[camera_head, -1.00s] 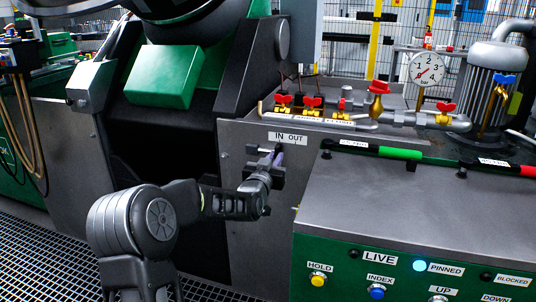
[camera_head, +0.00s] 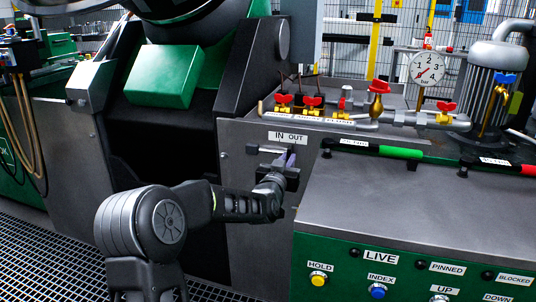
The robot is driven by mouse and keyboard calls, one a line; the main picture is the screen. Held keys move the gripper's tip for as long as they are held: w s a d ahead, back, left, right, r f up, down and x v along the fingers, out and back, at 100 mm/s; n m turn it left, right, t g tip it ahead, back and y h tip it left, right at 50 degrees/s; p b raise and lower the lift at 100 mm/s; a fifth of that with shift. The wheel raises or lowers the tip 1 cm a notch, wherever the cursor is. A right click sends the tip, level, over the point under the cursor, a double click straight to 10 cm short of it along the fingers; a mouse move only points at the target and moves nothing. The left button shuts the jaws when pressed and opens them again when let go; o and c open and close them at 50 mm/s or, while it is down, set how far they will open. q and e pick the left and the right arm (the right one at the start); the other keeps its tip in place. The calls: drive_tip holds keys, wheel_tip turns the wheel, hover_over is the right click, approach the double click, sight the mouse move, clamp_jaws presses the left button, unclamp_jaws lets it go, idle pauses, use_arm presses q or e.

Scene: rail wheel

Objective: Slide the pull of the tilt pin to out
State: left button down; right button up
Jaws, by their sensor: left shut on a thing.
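The IN / OUT label (camera_head: 288,137) is on the grey cabinet face. Below it, the tilt pin's dark bar (camera_head: 265,149) runs sideways. My left gripper (camera_head: 287,165) is shut on the pull (camera_head: 291,159), a small purplish piece under the OUT end of the label. The fingers hide most of the pull. My left arm reaches in from the lower left. My right gripper is not in view.
A green-fronted control panel (camera_head: 325,255) with labelled buttons and lamps stands close to the right of the gripper. The PINNED lamp (camera_head: 420,265) is dark. Red-handled valves (camera_head: 312,102) and a pressure gauge (camera_head: 427,68) sit above. Grating floor (camera_head: 50,250) lies lower left.

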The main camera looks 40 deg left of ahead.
use_arm(q)
drive_tip(key=shift+w+d, duration=0.15)
drive_tip(key=shift+d, duration=0.15)
drive_tip(key=shift+w+d, duration=0.1)
drive_tip(key=shift+d, duration=0.2)
drive_tip(key=c, duration=1.2)
unclamp_jaws()
drive_tip(key=shift+a, duration=0.1)
drive_tip(key=shift+c, duration=0.2)
drive_tip(key=shift+s, duration=0.2)
drive_tip(key=v, duration=0.1)
drive_tip(key=b+v, duration=0.1)
drive_tip(key=v, duration=0.1)
drive_tip(key=b+v, duration=0.1)
drive_tip(key=v, duration=0.1)
drive_tip(key=shift+s+d+f, duration=0.15)
drive_tip(key=shift+d+f, duration=0.1)
drive_tip(key=shift+f, duration=0.1)
